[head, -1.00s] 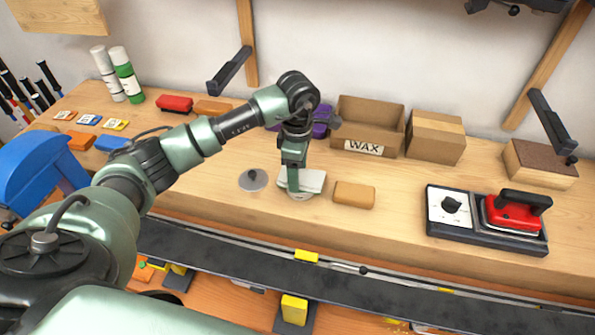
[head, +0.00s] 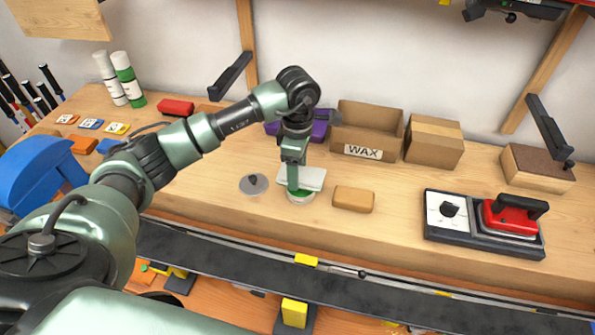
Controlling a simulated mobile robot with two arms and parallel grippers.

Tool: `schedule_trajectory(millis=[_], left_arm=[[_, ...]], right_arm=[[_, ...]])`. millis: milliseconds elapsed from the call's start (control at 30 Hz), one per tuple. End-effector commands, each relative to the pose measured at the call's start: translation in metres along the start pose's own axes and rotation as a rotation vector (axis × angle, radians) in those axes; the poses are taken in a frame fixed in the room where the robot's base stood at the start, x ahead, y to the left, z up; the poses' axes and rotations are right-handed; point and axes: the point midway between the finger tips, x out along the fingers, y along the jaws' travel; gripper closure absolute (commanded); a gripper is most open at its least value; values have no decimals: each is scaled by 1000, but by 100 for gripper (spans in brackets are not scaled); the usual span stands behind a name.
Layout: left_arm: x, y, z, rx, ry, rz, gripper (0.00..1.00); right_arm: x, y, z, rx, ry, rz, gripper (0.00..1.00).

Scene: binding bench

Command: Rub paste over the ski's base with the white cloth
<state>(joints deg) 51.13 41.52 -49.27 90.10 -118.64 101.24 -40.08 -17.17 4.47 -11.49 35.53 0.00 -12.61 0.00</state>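My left gripper (head: 293,182) points straight down and is shut on the white cloth (head: 313,178), a folded pad. The cloth is at a small round tin (head: 300,198) with green paste showing inside. The cloth appears just above the tin; whether it touches the paste is hard to tell. The tin's grey lid (head: 254,185) with a dark knob lies on the bench to the left. The ski (head: 235,262) lies base up as a long dark strip along the bench front. My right gripper is not in view.
A tan block (head: 353,199) sits just right of the tin. A red waxing iron (head: 512,215) stands on its holder at right. The WAX box (head: 366,130) and another carton (head: 434,138) stand behind. Yellow clamp pieces (head: 306,260) sit along the ski.

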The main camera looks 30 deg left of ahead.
Motion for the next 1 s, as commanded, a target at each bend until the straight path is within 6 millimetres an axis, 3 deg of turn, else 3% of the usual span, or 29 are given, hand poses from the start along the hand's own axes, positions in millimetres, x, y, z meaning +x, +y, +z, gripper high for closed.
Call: schedule_trajectory(millis=[500,1000], left_arm=[[-42,0,0,0,-1,1,71],[-42,0,0,0,-1,0,71]], right_arm=[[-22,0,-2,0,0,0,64],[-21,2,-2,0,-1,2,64]])
